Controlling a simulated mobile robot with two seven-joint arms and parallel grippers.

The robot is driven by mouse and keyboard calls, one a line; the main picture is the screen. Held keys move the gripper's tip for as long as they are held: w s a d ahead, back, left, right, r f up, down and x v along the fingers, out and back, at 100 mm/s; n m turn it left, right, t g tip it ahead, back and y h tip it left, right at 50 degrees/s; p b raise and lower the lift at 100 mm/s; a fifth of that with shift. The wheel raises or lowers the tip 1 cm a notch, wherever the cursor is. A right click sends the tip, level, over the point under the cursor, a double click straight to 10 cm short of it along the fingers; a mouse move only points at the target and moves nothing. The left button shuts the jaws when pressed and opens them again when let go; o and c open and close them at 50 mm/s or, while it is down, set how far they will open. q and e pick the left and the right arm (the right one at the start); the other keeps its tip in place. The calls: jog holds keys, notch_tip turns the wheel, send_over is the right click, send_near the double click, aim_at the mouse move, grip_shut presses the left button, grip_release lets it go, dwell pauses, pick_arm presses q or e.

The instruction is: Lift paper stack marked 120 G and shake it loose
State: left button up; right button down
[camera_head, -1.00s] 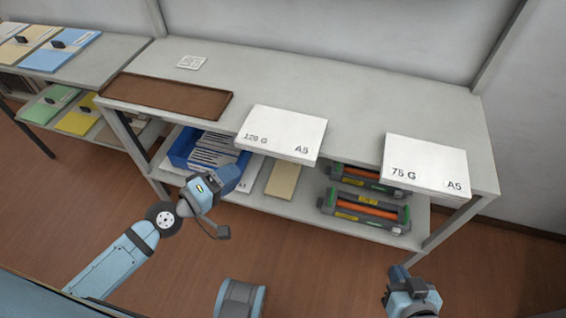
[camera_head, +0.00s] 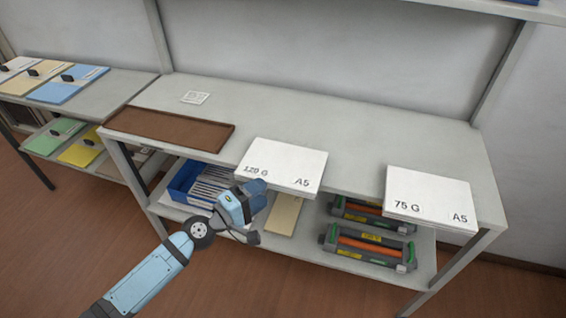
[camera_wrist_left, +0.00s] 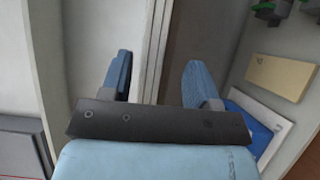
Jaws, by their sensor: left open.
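The white paper stack marked 120 G and A5 (camera_head: 283,165) lies on the workbench top (camera_head: 330,122), its near side reaching over the front edge. My left gripper (camera_head: 257,192) is just in front of and below the stack's near left part. In the left wrist view its two blue fingers (camera_wrist_left: 157,72) are apart, with nothing clearly held. A pale surface and an edge show between and beyond them; I cannot tell whether this is the stack or the bench. My right gripper is out of view.
A second stack marked 75 G (camera_head: 430,197) overhangs the edge to the right. A brown tray (camera_head: 170,129) lies left, with a white label card (camera_head: 195,97) behind. Below are a blue bin (camera_head: 183,182), a beige packet (camera_head: 284,213) and toner cartridges (camera_head: 368,247).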

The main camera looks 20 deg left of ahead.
aim_at(273, 179)
pick_arm(q)
jog(key=x, duration=0.2)
jog(key=r+p+x, duration=0.1)
jog(key=shift+w+d, duration=0.2)
jog(key=shift+w, duration=0.15)
jog(key=shift+w+d+f, duration=0.15)
jog(key=shift+w+d, duration=0.2)
jog(key=shift+w, duration=0.15)
grip_shut()
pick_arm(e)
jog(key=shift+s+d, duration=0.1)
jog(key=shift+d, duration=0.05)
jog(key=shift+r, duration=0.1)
